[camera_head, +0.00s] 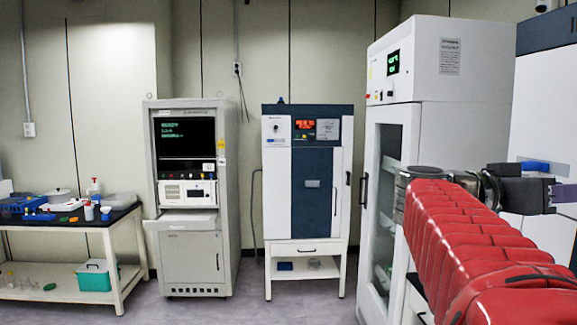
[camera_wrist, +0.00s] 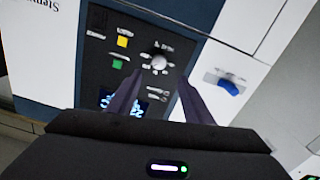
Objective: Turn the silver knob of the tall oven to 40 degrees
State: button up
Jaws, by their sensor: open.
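The silver knob (camera_wrist: 160,62) shows in the wrist view on a dark control panel (camera_wrist: 97,48), with markings around it. My gripper (camera_wrist: 160,76) is open, its two dark fingers pointing at the panel on either side of the knob's lower part in the picture. I cannot tell whether they touch it or how far off they are. In the head view my gripper (camera_head: 564,194) is at the right edge; the knob is not seen there. A tall white and dark-blue unit (camera_head: 546,75), cut off by that edge, may be the oven.
The panel has a yellow button (camera_wrist: 122,41), a green button (camera_wrist: 117,64) and a lit display (camera_wrist: 120,103). A blue handle (camera_wrist: 229,87) juts out beside it. In the head view a tall white cabinet (camera_head: 449,75) stands behind my arm. Open floor (camera_head: 205,310) lies at left.

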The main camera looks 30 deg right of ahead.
jog(key=x, duration=1)
jog(key=shift+s+d, duration=0.2)
jog(key=shift+d, duration=0.15)
jog(key=shift+c, duration=0.3)
jog(key=c, duration=0.9)
jog(key=shift+a, duration=0.2)
jog(key=shift+c, duration=0.5)
jog(key=shift+d, duration=0.15)
